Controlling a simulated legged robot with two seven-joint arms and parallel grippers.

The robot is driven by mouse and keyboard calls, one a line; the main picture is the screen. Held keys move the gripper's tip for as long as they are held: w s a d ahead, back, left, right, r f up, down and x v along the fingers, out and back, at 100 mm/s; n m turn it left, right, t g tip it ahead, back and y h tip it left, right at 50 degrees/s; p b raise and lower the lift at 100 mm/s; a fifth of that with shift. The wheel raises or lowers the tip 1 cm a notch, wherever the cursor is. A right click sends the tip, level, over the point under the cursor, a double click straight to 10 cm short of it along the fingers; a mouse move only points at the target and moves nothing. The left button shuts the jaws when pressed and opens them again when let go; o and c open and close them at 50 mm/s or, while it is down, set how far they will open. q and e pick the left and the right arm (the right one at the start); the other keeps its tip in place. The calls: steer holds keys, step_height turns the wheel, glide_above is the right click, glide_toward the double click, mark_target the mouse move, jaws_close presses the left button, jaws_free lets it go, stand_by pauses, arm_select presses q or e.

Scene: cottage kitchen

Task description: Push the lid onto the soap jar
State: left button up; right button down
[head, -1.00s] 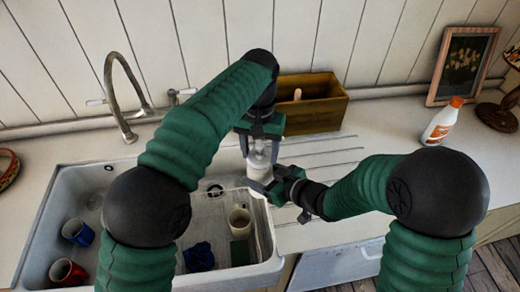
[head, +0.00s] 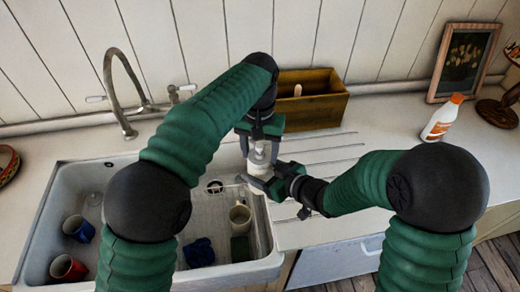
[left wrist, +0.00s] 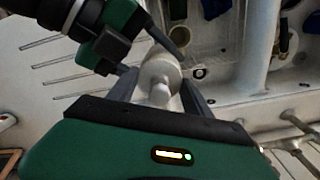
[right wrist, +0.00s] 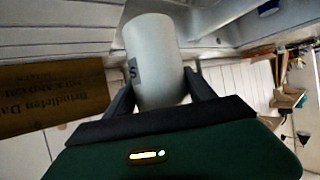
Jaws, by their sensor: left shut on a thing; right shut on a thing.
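The lid (head: 259,151), pale with a knob, is held upright under my left gripper (head: 260,140), which is shut on it from above. In the left wrist view the lid (left wrist: 160,74) sits between the fingers. The soap jar (head: 258,167) is a whitish cylinder directly below the lid. My right gripper (head: 268,183) is shut on the jar from the right side. In the right wrist view the jar (right wrist: 152,58) shows a small dark label with an "S". I cannot tell whether lid and rim touch; the fingers partly hide the join.
The sink (head: 50,215) lies left and below, holding a blue mug (head: 78,229), a red mug (head: 67,269), a cream mug (head: 240,217) and a dark blue cloth (head: 199,252). A wooden box (head: 318,108) stands behind. A white bottle (head: 440,118) stands right. The drainboard between is clear.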

arm_select(q)
steer(key=shift+f, duration=0.4)
steer(key=o, duration=1.6)
steer(key=shift+c, duration=0.2)
steer(key=shift+r, duration=0.1)
step_height(320, 180, up, 12)
steer(key=shift+w+f, duration=0.1)
steer(key=shift+f, duration=0.05)
